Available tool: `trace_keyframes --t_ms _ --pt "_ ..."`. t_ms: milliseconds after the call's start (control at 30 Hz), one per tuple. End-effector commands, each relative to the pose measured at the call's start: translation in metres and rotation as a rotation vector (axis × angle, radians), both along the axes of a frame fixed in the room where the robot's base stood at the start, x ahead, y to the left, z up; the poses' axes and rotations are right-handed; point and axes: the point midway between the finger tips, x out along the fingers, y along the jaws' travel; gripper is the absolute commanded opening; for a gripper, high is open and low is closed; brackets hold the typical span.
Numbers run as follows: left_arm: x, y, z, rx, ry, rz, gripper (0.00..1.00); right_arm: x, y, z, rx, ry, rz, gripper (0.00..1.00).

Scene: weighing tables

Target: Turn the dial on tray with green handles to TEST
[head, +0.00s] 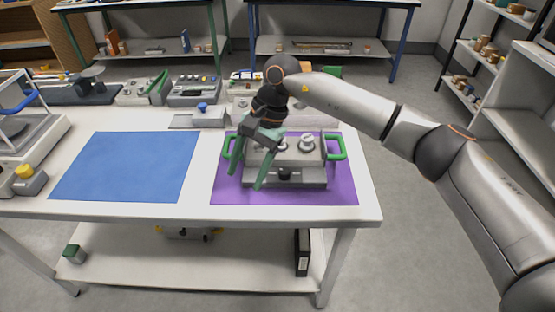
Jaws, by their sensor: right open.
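The tray with green handles (314,178) stands upright on a purple mat (336,190) at the right of the table. Its green handle (335,147) shows on the right side, and the left one is partly behind my gripper. A silver knob (307,143) sits on its top, and another light knob beside it is partly hidden by my gripper. A black dial (285,173) is on its front face; its markings are too small to read. My right gripper (247,178) is open, with its green fingers over the tray's left end. I cannot tell whether they touch it. My left gripper is out of view.
A blue mat (127,165) lies empty to the left. A grey box with a blue knob (207,114) stands behind, between the mats. Several instruments line the table's back. A grey block with a yellow knob (28,180) is at far left.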

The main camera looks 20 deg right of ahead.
Motion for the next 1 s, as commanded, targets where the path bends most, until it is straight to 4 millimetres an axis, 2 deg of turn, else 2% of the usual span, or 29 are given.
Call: trace_keyframes --t_ms 33,100,200,300,367,533,800,1000 --pt "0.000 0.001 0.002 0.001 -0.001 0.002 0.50 0.014 -0.026 0.016 -0.099 -0.057 0.028 0.67" --pt "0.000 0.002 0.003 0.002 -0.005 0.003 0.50 0.027 -0.056 0.032 -0.212 -0.103 0.061 0.67" --pt "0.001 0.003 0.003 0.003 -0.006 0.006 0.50 0.036 -0.086 0.050 -0.324 -0.138 0.086 0.67" --pt "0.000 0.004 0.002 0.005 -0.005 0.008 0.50 0.040 -0.101 0.059 -0.379 -0.150 0.098 0.67" --pt "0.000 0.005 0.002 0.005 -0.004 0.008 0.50 0.041 -0.104 0.059 -0.392 -0.151 0.100 0.67" --pt "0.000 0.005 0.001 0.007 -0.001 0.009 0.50 0.040 -0.104 0.038 -0.392 -0.149 0.102 0.67" --pt "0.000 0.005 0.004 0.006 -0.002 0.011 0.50 0.039 -0.103 -0.017 -0.389 -0.147 0.101 0.67" --pt "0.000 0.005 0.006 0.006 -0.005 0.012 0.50 0.040 -0.103 -0.049 -0.388 -0.148 0.100 0.67"
